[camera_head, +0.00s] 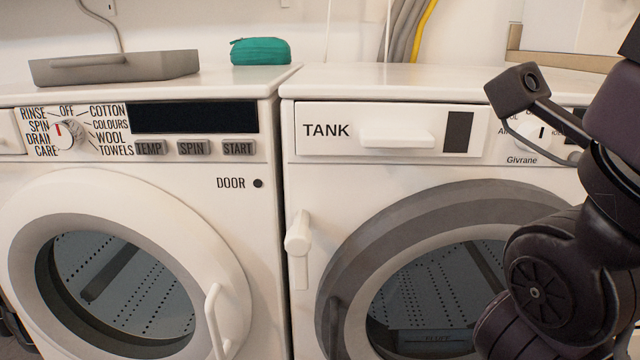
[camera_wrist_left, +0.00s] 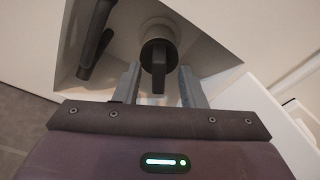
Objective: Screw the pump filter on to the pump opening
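The pump filter (camera_wrist_left: 158,52), a dark round cap with a bar-shaped grip, shows in the left wrist view. It sits at the round pale pump opening (camera_wrist_left: 158,27) inside a recess; whether its thread is engaged cannot be told. My left gripper (camera_wrist_left: 159,72) is open. Its two grey fingers stand on either side of the filter's grip, with visible gaps. The head view shows neither the filter nor my left gripper. My right arm fills the right side of the head view, but its gripper fingers are not visible.
A dark hose (camera_wrist_left: 95,38) lies left of the filter in the recess (camera_wrist_left: 205,55). The head view shows a washer door (camera_head: 215,250), a machine marked TANK (camera_head: 325,130), a grey tray (camera_head: 115,68) and a teal pouch (camera_head: 260,50) on top.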

